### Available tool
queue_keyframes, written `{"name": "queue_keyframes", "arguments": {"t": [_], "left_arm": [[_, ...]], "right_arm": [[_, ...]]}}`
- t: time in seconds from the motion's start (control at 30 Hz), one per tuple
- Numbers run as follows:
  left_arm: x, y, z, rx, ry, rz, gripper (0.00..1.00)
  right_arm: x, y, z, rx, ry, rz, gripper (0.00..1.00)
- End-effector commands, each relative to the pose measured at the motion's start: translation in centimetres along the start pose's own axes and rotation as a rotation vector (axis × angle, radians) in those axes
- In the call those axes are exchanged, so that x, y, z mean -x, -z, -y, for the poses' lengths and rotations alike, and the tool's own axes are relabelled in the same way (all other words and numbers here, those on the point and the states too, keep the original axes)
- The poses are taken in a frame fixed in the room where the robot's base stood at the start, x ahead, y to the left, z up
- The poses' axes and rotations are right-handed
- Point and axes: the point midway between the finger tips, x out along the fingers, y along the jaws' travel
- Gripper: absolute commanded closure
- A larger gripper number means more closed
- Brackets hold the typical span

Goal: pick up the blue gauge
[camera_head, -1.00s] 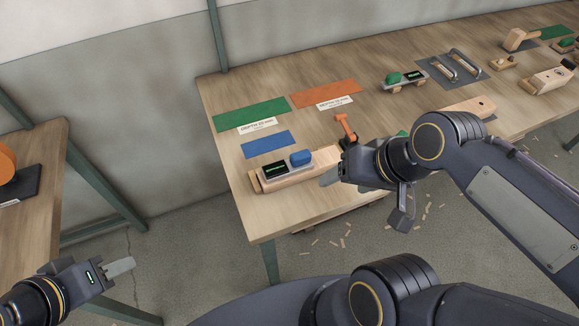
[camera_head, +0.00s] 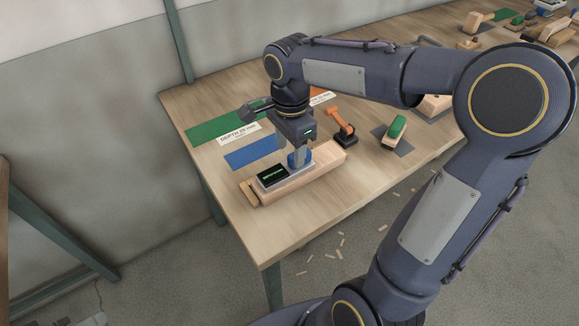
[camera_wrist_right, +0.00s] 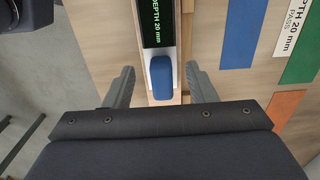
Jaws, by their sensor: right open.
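The blue gauge (camera_head: 272,177), with a dark display and a blue grip, lies on a long wooden block (camera_head: 318,171) near the table's left end. In the right wrist view the gauge (camera_wrist_right: 161,77) shows "DEPTH 20 mm" in green on its display. My right gripper (camera_head: 294,151) points down over the blue grip. In the right wrist view the open fingers of the right gripper (camera_wrist_right: 160,72) stand either side of the grip, with gaps on both sides. Of my left gripper only a grey tip (camera_head: 95,320) shows at the bottom left edge.
A blue mat (camera_head: 250,153) and a green mat (camera_head: 205,129) lie behind the block; an orange mat (camera_head: 322,95) is partly hidden. An orange tool (camera_head: 341,125) stands close right of the block. A green-topped wooden piece (camera_head: 395,132) sits further right.

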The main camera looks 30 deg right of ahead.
Motion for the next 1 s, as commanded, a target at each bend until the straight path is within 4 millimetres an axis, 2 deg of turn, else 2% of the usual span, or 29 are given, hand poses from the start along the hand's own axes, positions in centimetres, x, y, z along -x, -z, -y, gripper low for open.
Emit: {"name": "queue_keyframes", "arguments": {"t": [0.1, 0.2, 0.5, 0.9, 1.0], "left_arm": [[0.0, 0.0, 0.0, 0.000, 0.000, 0.000, 0.64], [-0.1, 0.0, 0.0, 0.000, 0.000, 0.000, 0.64], [-0.1, 0.0, 0.0, 0.000, 0.000, 0.000, 0.64], [-0.1, 0.0, 0.0, 0.000, 0.000, 0.000, 0.64], [-0.1, 0.0, 0.0, 0.000, 0.000, 0.000, 0.64]], "right_arm": [[-2.0, 0.2, 0.0, 0.000, -0.004, 0.000, 0.49], [-3.2, 0.1, 0.0, -0.001, -0.003, 0.000, 0.49], [-3.7, 0.1, 0.1, 0.000, 0.000, 0.000, 0.49], [-3.6, 0.1, 0.1, 0.000, 0.001, 0.000, 1.00], [-3.6, 0.1, 0.1, 0.000, 0.002, 0.000, 1.00]]}}
